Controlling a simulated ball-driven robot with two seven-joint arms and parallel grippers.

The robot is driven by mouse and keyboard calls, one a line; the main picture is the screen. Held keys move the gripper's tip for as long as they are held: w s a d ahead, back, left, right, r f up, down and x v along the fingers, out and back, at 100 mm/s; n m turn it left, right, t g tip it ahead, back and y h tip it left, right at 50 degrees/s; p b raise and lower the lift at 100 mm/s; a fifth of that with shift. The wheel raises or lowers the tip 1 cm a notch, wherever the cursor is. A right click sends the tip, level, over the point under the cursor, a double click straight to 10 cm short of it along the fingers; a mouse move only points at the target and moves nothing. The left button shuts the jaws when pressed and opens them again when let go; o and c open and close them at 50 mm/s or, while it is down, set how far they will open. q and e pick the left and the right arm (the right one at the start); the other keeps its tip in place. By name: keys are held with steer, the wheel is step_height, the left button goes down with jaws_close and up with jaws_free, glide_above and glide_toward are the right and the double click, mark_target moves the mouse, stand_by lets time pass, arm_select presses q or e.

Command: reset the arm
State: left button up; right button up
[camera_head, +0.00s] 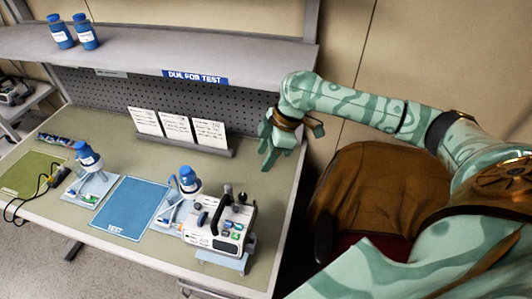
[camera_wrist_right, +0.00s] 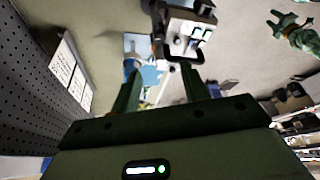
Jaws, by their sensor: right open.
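My right gripper (camera_head: 280,147) hangs over the back right of the table with its fingers apart and nothing between them. In the right wrist view the two dark fingers of the right gripper (camera_wrist_right: 163,88) frame the tabletop below, with a white infusion pump (camera_wrist_right: 188,25) beyond them. In the head view the pump (camera_head: 226,232) stands at the front right of the table, apart from the gripper. A green patterned hand, seemingly my left gripper (camera_wrist_right: 290,30), shows at the upper right of the wrist view; its jaw state is unclear. It is not in the head view.
A blue test mat (camera_head: 130,208) lies mid-table, with blue-capped bottles (camera_head: 188,180) (camera_head: 87,156) on trays beside it. Instruction cards (camera_head: 176,128) stand at the back, below a shelf (camera_head: 160,45) holding two bottles. A brown chair (camera_head: 370,190) is right of the table.

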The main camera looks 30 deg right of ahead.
steer(key=s+a+f+t, duration=0.3)
steer(key=s+a+f, duration=0.3)
steer(key=a, duration=0.4)
steer(key=s+d+r+m+t+h, duration=0.1)
steer(key=s+d+m+t+h, duration=0.1)
steer(key=s+d+m+h, duration=0.65)
steer(key=s+a+f+n+g+y+b, duration=0.1)
steer(key=s+f+b, duration=0.2)
steer(key=f+b, duration=1.15)
steer(key=s+f+n+g+y+b, duration=0.1)
steer(key=s+f+g+y, duration=0.15)
steer(key=f, duration=2.45)
steer(key=s+f+m+g+b, duration=0.1)
steer(key=s+f+b, duration=0.5)
steer(key=s+f, duration=0.4)
steer(key=s+f+m+g+b, duration=0.1)
steer(key=s+f+m+b, duration=0.1)
steer(key=s+f+b, duration=0.4)
steer(key=s+f, duration=0.5)
steer(key=f, duration=0.8)
steer(key=shift+y+b, duration=0.3)
steer(key=shift+y, duration=0.1)
